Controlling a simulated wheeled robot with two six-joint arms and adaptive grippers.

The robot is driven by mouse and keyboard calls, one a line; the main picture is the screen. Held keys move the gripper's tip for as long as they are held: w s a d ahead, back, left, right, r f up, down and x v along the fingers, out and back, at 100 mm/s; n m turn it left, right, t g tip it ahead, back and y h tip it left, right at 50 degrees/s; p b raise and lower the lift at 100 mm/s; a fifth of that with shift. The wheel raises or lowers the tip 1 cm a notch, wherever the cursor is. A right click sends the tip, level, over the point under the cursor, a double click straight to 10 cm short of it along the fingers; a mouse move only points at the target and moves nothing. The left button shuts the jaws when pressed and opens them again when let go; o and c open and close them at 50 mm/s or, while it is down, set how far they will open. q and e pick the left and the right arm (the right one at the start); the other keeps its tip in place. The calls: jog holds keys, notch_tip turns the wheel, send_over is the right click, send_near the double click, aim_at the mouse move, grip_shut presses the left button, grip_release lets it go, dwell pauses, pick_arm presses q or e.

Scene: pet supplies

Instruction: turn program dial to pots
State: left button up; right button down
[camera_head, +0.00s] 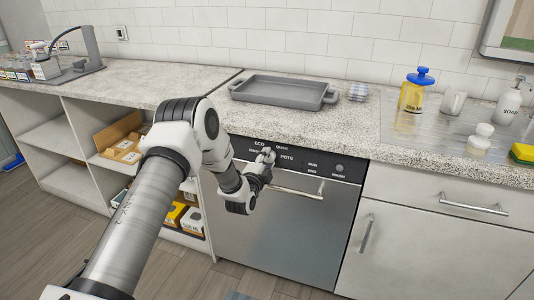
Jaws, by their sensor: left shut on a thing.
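The steel dishwasher (285,235) stands under the counter with a dark control panel (325,165) along its top. The panel carries small labels, ECO, QUICK and POTS among them. My left gripper (266,157) reaches the left part of this panel, just left of the POTS label, and is shut on the program dial. The fingers cover most of the dial, so I cannot tell which label it points to. My right gripper is out of view.
The dishwasher's bar handle (297,190) is just below and right of my gripper. A grey tray (283,91) lies on the counter above. A blue-lidded yellow container (414,94), a mug (453,101) and a soap bottle (510,103) stand at the right.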

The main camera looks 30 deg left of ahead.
pick_arm(q)
jog(key=m+p, duration=0.1)
jog(key=m, duration=0.1)
jog(key=m+p, duration=0.2)
jog(key=shift+r+m, duration=0.2)
jog(key=shift+m, duration=0.1)
jog(key=m+p, duration=0.3)
jog(key=shift+m, duration=0.3)
jog(key=m+p, duration=0.2)
jog(key=m, duration=0.1)
jog(key=shift+f+m+p, duration=0.15)
jog(key=shift+m+p, duration=0.6)
jog(key=shift+m, duration=0.75)
jog(key=o, duration=1.1)
jog(key=shift+o, duration=0.2)
jog(key=v, duration=1.2)
